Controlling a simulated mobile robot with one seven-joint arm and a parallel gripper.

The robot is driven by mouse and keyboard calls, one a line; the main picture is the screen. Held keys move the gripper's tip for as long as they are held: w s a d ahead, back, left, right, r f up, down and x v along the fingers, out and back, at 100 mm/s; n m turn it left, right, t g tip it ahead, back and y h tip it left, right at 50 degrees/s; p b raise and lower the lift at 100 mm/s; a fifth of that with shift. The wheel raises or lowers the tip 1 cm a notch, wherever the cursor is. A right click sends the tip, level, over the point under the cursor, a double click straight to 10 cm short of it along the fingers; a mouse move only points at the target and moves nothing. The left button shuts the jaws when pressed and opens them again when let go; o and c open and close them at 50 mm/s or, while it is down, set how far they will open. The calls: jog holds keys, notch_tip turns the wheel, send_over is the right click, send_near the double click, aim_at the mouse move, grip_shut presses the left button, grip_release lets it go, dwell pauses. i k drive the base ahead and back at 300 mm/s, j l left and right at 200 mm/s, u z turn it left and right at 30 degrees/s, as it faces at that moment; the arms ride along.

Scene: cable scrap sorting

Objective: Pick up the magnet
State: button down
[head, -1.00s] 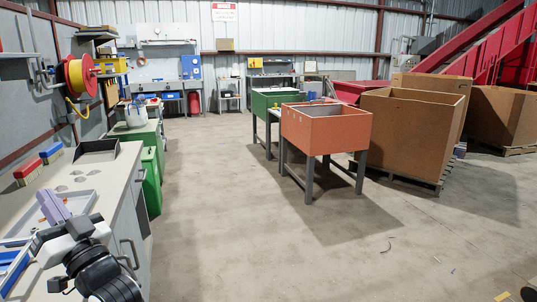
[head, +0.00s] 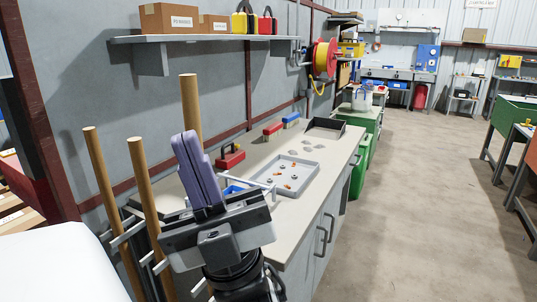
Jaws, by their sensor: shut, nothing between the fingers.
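In the head view, a red block with a dark handle-like top (head: 231,156) lies on the grey bench (head: 265,228), towards the wall. It looks like the magnet, but it is small and I cannot be sure. My gripper (head: 187,140) is in the near left foreground, pointing up with its lavender fingers together and empty. In the picture it is left of the red block and apart from it. My gripper and wrist hide part of the near bench.
A shallow grey tray (head: 312,177) holds several small copper and metal pieces. A red block (head: 272,129), a blue block (head: 291,120) and a dark open box (head: 338,128) lie farther back. Wooden poles (head: 101,185) stand left of my gripper. Open floor (head: 415,200) lies to the right.

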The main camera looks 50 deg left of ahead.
aim_at(233, 158)
jog(key=u, duration=1.6)
